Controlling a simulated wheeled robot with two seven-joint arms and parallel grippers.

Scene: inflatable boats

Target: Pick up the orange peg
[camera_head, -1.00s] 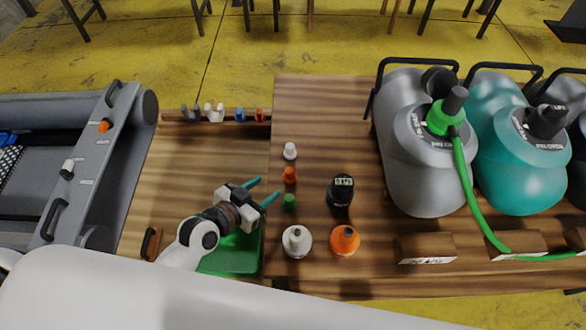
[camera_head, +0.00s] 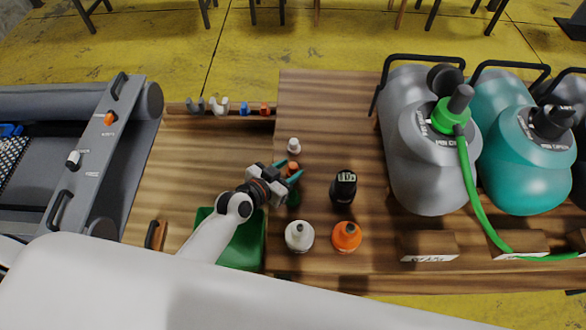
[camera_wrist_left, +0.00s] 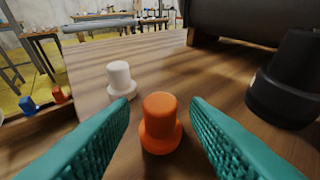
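The orange peg (camera_wrist_left: 160,122) stands upright on the wooden table, centred between my left gripper's teal fingers in the left wrist view. The fingers are apart, with a gap on each side of the peg. In the head view the peg (camera_head: 291,167) is partly covered by my left gripper (camera_head: 291,173), which reaches it from the left. A white peg (camera_head: 294,146) stands just behind it and also shows in the left wrist view (camera_wrist_left: 121,79). A green peg (camera_head: 294,196) in front is partly hidden by the gripper. My right gripper is not in view.
A black knob-like piece (camera_head: 343,188) stands to the right. White (camera_head: 299,236) and orange (camera_head: 346,237) bottles stand in front. A green tray (camera_head: 243,249) lies under my left arm. A rack (camera_head: 220,109) with small pieces is at the back. Grey and teal tanks (camera_head: 428,150) stand at right.

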